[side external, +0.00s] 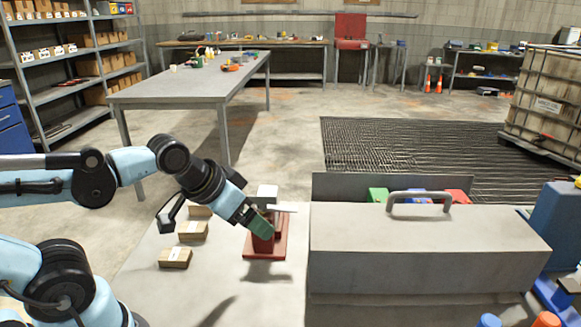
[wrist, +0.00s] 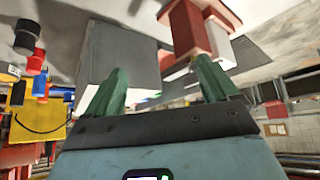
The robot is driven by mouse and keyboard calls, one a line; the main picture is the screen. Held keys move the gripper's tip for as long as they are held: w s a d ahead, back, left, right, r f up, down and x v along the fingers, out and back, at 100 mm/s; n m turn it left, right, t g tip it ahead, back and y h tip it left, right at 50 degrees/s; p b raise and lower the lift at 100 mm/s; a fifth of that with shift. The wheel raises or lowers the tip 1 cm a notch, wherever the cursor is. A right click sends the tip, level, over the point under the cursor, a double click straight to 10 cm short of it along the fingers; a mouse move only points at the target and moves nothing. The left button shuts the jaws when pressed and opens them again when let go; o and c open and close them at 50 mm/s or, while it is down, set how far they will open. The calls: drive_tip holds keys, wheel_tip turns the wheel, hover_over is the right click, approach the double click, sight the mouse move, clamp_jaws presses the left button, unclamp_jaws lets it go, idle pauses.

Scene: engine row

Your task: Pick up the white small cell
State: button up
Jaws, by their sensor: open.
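No item clearly shows as a white small cell. The red stand (wrist: 188,32) and a white part (wrist: 218,45) show near the right finger there. I cannot tell whether they touch.
A large grey toolbox (side external: 420,245) with a handle stands right of the stand. Small cardboard boxes (side external: 175,258) lie to the left. Blue (side external: 489,321) and orange (side external: 546,319) cylinders stand at the front right. The bench is clear in front of the stand.

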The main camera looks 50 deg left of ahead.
wheel_tip(320, 180, up, 5)
drive_tip(key=w+a+m+t+h, duration=0.25)
drive_tip(key=a+m+h, duration=0.65)
drive_tip(key=a, duration=1.2)
wheel_tip(320, 180, down, 6)
drive_tip(key=shift+h, duration=0.3)
drive_tip(key=x, duration=1.3)
drive_tip(key=shift+s+f, duration=0.1)
drive_tip(key=c, duration=1.4)
drive_tip(key=shift+c, duration=0.4)
